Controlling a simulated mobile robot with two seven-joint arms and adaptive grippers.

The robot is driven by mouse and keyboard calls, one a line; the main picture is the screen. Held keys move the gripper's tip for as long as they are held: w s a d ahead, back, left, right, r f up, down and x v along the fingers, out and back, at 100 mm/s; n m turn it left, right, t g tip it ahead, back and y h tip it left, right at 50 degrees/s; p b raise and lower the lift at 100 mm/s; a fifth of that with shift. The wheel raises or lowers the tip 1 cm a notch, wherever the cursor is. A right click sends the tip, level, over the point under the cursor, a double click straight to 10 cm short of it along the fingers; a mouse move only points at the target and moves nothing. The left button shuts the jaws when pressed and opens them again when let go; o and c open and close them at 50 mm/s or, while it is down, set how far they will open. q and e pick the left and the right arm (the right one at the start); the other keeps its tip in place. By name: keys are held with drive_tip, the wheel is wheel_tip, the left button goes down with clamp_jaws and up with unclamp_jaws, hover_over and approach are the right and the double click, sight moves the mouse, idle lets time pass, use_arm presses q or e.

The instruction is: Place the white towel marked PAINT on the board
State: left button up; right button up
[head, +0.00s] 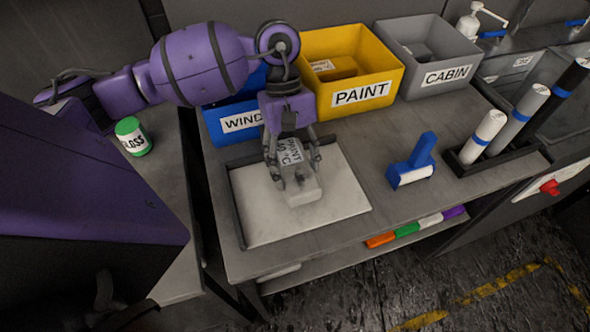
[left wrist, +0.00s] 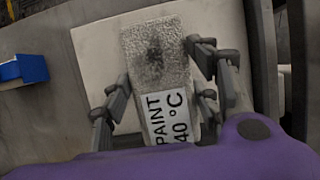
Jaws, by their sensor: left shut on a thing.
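The white towel (head: 303,190) is a folded block with a label reading PAINT 40 °C and a dark smudge on its top. It also shows in the left wrist view (left wrist: 158,58). My left gripper (head: 292,172) is shut on the towel, with fingers on both sides of it. The towel is over the white board (head: 340,195), which lies flat on the workbench with a dark edge at its left. I cannot tell whether the towel touches the board. My right gripper is not in view.
Behind the board stand a blue bin (head: 221,123), a yellow PAINT bin (head: 388,75) and a grey CABIN bin (head: 440,50). A blue tool (head: 421,152) lies right of the board. Rolls (head: 483,137) stand in a rack farther right. A green-lidded jar (head: 131,136) is at left.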

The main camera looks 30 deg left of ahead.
sight(294, 164)
use_arm(q)
wheel_tip(294, 164, down, 2)
drive_tip(key=shift+d+f, duration=0.1)
drive_tip(key=shift+f, duration=0.25)
drive_tip(key=shift+f, duration=0.2)
drive_tip(key=o, duration=1.3)
